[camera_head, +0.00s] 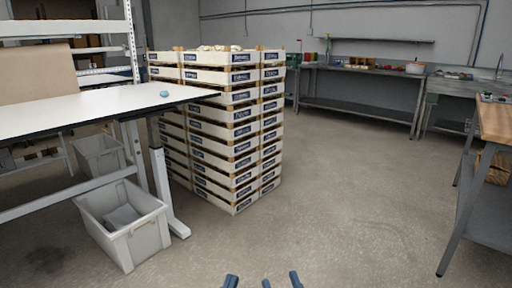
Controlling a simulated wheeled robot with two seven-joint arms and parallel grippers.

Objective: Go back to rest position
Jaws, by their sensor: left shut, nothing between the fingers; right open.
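Only the blue fingertips of my two grippers show, low at the bottom edge of the head view. My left gripper (231,281) is shut and empty, its fingers together as one blue shape. My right gripper (281,281) is open, with a gap between its two fingertips and nothing in it. Both hang over bare floor, side by side and apart from any furniture. The arms behind them are out of view.
A white table (110,102) with a small blue item (164,94) stands at left, a grey bin (128,225) below it. Stacked crates (225,145) stand behind. A workbench (360,72) lines the back wall; a wood-topped table (496,120) stands right. The middle floor is clear.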

